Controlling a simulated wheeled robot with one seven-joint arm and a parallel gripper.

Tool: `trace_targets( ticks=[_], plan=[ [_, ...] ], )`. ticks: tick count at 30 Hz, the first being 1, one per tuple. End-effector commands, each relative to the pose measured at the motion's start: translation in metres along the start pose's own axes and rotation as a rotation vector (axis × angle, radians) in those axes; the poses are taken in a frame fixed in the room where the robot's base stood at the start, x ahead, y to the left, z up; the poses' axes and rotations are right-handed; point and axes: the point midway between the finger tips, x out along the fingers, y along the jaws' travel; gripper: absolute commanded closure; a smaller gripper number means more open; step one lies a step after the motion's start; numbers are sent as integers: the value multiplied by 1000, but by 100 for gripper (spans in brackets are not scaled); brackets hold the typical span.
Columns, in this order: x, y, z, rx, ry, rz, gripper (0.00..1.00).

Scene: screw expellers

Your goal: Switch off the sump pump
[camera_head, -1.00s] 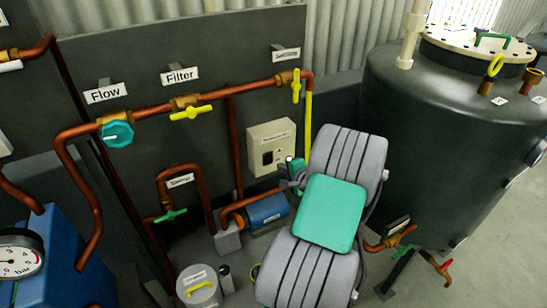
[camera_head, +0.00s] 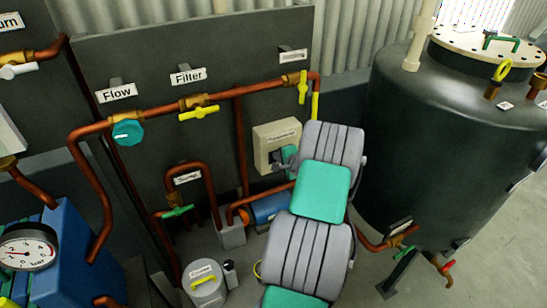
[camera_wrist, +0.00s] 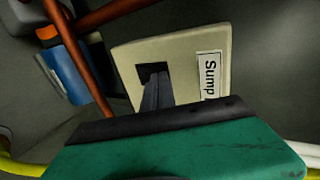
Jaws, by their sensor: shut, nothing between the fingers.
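The beige switch box (camera_head: 264,154) is on the dark panel, below the copper pipe, in the head view. In the wrist view, the box (camera_wrist: 190,60) fills the upper middle, and its label (camera_wrist: 209,74) reads "Sump", with the rest cut off by my gripper. A dark switch recess (camera_wrist: 151,68) is on its face, partly covered by my fingers. My gripper (camera_wrist: 157,80) is shut and empty, its fingertips at the recess; I cannot tell whether they touch the switch or which way it is set. In the head view my gripper (camera_head: 286,154) overlaps the box's right side.
A blue pump (camera_head: 268,208) sits below the box, with copper pipes around it. Yellow handles (camera_head: 199,113) and a teal knob (camera_head: 127,132) are on the pipe above and left. A large dark tank (camera_head: 445,130) stands to the right.

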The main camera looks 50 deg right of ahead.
Motion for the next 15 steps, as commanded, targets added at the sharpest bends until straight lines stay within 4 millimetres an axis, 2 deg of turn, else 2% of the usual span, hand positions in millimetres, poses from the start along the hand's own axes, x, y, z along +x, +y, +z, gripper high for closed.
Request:
trace_targets(
  ticks=[8, 15],
  plan=[
    [-2, 0, -6, 5, 8, 5, 100],
    [-7, -11, -5, 4, 6, 4, 100]
  ],
)
